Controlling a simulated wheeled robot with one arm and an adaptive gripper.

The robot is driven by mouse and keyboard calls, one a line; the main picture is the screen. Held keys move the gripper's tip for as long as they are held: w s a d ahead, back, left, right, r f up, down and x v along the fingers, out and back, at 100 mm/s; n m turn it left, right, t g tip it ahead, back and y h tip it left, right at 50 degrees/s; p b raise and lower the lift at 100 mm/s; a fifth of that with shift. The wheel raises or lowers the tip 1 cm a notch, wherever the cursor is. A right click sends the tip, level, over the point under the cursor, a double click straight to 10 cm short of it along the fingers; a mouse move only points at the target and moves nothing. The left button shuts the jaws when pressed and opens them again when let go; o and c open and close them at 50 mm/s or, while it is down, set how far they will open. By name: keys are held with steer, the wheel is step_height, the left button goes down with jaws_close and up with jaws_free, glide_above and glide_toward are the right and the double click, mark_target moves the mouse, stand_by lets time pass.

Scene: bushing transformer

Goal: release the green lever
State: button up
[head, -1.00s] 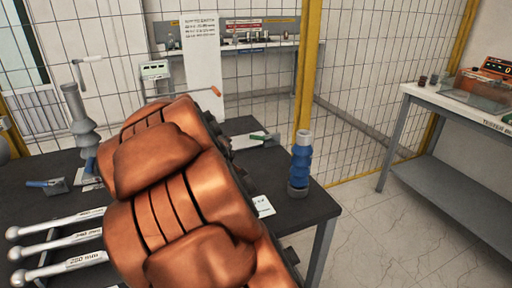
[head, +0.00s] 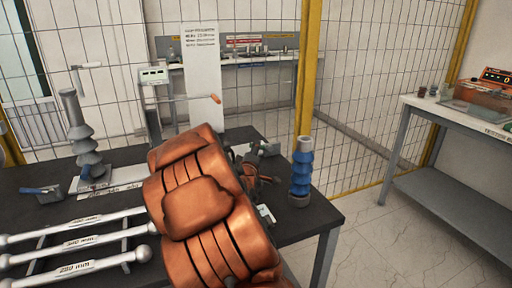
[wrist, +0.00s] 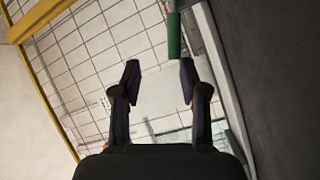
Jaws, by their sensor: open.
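The green lever (wrist: 174,36) shows in the wrist view as a green handle at the top, right of centre. Its lower end appears close to the tip of the right finger, on the inner side. My gripper (wrist: 158,76) is open, with nothing visible held between its fingers. Whether a finger touches the handle cannot be told. In the head view, my copper-coloured arm covers the middle of the table, and my gripper (head: 262,164) shows only as dark parts beyond it. The green lever is not clearly visible there.
On the dark table (head: 322,214) stand a blue ribbed bushing (head: 300,174), close right of my gripper, and a grey ribbed bushing (head: 82,140). A blue-handled lever (head: 36,190) and several labelled rods (head: 80,269) lie left. A mesh fence (head: 350,75) stands behind.

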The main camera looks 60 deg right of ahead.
mark_target(262, 147)
steer(key=shift+f, duration=0.9)
steer(key=shift+w+d+f, duration=0.15)
steer(key=shift+d+f, duration=0.05)
steer(key=shift+p+x, duration=0.45)
steer(key=shift+x, duration=3.05)
steer(key=shift+c, duration=0.4)
jaws_close()
